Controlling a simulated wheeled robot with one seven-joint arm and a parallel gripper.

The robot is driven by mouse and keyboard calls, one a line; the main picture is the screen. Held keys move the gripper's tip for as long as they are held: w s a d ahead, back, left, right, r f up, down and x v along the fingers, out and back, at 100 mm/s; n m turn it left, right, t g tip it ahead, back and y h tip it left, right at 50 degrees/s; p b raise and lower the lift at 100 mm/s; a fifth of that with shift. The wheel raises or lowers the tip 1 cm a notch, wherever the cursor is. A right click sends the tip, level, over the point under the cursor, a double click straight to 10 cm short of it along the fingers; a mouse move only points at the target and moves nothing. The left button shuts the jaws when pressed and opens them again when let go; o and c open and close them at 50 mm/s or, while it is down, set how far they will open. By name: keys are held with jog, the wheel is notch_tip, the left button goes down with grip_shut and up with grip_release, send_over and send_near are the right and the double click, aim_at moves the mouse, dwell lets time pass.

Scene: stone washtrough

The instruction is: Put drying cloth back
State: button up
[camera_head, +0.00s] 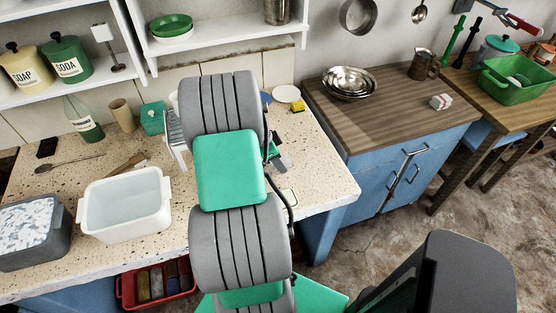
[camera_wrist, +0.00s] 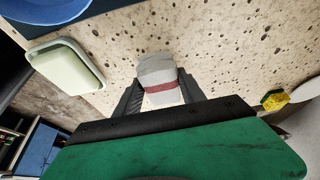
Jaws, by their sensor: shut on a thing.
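In the wrist view, a small folded cloth (camera_wrist: 158,72), pale grey-white with a dark red stripe, sits between the two dark fingers of my gripper (camera_wrist: 158,82). The gripper is shut on it, over the speckled stone worktop (camera_wrist: 225,50). I cannot tell whether the cloth touches the stone. In the head view my arm hides most of the gripper and the cloth. Another small white and red item (camera_head: 441,102) lies on the wooden counter at the right; its kind is unclear.
A pale dish (camera_wrist: 65,65) and a yellow sponge (camera_wrist: 275,100) flank the gripper. A white tub (camera_head: 125,207) and grey basin (camera_head: 35,235) stand at the left. Metal bowls (camera_head: 349,82) and a jug (camera_head: 424,65) stand on the wooden counter (camera_head: 385,120), whose front part is clear.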

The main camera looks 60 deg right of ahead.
jog(key=shift+f, duration=0.55)
jog(key=o, duration=1.2)
jog(key=shift+r, duration=0.1)
jog(key=b+v, duration=0.2)
jog(key=v, duration=1)
jog(key=shift+r, duration=0.1)
